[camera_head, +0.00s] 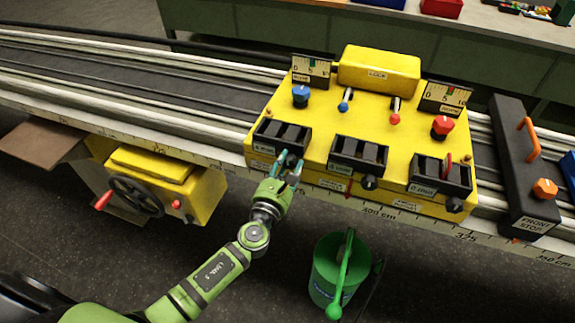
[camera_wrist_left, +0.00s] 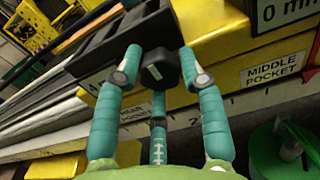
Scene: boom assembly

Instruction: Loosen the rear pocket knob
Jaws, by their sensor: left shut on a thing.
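The yellow carriage (camera_head: 318,127) bears three black pockets in a row along its near edge, each with a black knob in front. My left gripper (camera_head: 287,171) is at the leftmost pocket (camera_head: 268,134) and shut on its black knob (camera_head: 291,160). In the left wrist view this knob (camera_wrist_left: 158,70) sits between the teal fingers of the gripper (camera_wrist_left: 160,82), with a third finger below it. The middle pocket knob (camera_head: 369,183) and the right pocket knob (camera_head: 454,205) are untouched. My right gripper is not in view.
A black front stop with an orange knob (camera_head: 544,188) stands at the right on the rails. A yellow box with a handwheel (camera_head: 136,196) is at the left below the rail. A green bucket (camera_head: 325,270) stands below the middle pocket.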

